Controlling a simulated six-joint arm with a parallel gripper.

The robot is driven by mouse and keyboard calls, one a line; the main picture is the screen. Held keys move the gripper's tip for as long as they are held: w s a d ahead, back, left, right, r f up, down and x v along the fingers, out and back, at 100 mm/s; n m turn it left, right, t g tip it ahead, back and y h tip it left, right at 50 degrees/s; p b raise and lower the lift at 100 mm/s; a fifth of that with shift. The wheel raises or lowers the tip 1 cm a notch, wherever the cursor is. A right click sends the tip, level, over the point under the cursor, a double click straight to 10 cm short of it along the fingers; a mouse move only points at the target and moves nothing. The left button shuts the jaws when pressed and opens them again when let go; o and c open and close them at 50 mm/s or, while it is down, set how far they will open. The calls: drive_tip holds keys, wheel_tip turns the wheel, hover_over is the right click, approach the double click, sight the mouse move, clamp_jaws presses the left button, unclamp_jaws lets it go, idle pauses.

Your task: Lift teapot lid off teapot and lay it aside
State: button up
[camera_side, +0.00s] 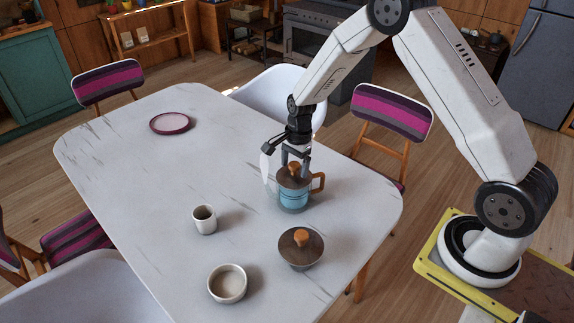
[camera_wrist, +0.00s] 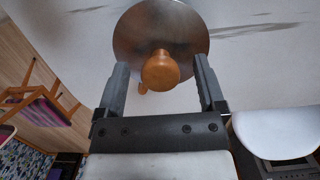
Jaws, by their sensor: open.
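The teapot (camera_side: 293,200) stands upright on the pale table, with a blue body and a wooden handle at its right. Its round brown lid (camera_side: 283,182) with an orange wooden knob sits on top. My gripper (camera_side: 295,164) points down just above the lid, fingers apart. In the wrist view the lid (camera_wrist: 128,40) is a dark disc, and its knob (camera_wrist: 160,70) lies between the open fingers of my gripper (camera_wrist: 161,78). I see no clear contact between fingers and knob.
A second dark-lidded pot (camera_side: 301,258) with an orange knob stands in front of the teapot. A white cup (camera_side: 205,224), a bowl (camera_side: 227,296) and a pinkish plate (camera_side: 171,124) are on the table (camera_side: 130,180). The left middle is clear. Chairs surround it.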

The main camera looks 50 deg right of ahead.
drive_tip(key=shift+f, duration=0.35)
clamp_jaws()
idle(0.3)
